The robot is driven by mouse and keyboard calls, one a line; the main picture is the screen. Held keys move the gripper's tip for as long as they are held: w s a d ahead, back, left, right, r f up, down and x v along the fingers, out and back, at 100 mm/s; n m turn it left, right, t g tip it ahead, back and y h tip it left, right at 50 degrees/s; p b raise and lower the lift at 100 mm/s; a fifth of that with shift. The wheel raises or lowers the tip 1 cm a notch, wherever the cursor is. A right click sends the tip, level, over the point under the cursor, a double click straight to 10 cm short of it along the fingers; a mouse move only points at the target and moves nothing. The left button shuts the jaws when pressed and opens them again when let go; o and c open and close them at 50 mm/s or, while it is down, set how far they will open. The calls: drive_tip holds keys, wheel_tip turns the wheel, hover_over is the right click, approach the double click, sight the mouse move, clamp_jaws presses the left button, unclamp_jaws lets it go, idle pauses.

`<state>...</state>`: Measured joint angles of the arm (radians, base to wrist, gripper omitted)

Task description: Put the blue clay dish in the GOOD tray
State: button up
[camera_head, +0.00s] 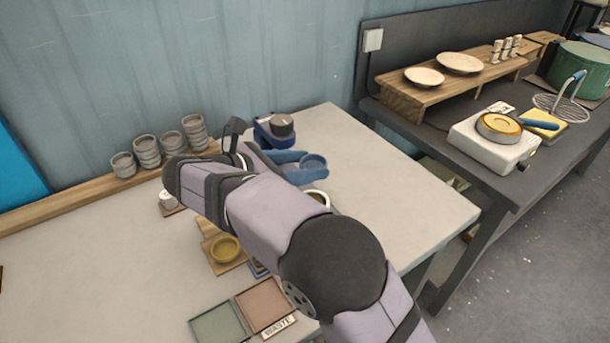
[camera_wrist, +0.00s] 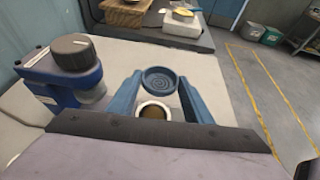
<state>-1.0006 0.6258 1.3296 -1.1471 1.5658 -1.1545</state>
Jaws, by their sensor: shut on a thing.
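My gripper (camera_head: 312,164) has blue fingers and is shut on the blue clay dish (camera_wrist: 160,80). In the wrist view the dish sits between the fingertips, its round ridged face showing. In the head view the gripper is over the right part of the white table, beyond my arm. A green tray (camera_head: 218,324) and a reddish-brown tray (camera_head: 264,304) stand side by side at the front of the table. The label WASTE (camera_head: 279,327) is by the brown tray. No GOOD label is visible. The trays are outside the wrist view.
A white ring-shaped thing with a brown inside (camera_wrist: 153,112) is below the dish. A blue device with a dark knob (camera_head: 273,130) stands behind. A yellow dish (camera_head: 225,248) lies on a wooden board. Stacked grey cups (camera_head: 146,150) line the back. The table's left is mostly clear.

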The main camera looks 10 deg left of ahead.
drive_tip(key=shift+s+a+r, duration=0.1)
drive_tip(key=shift+a+r, duration=0.05)
drive_tip(key=shift+r, duration=0.15)
drive_tip(key=s+a+r+n+t+y+p, duration=0.3)
drive_tip(key=s+a+n+y+p, duration=0.3)
drive_tip(key=s+a+p, duration=0.85)
drive_tip(key=m+g+h, duration=0.1)
drive_tip(key=m+h, duration=0.2)
hover_over(210, 338)
wheel_tip(210, 338, down, 8)
drive_tip(key=shift+f, duration=0.15)
drive_tip(key=shift+f, duration=0.1)
wheel_tip(210, 338, down, 7)
drive_tip(key=b, duration=0.6)
drive_tip(key=shift+r, duration=0.2)
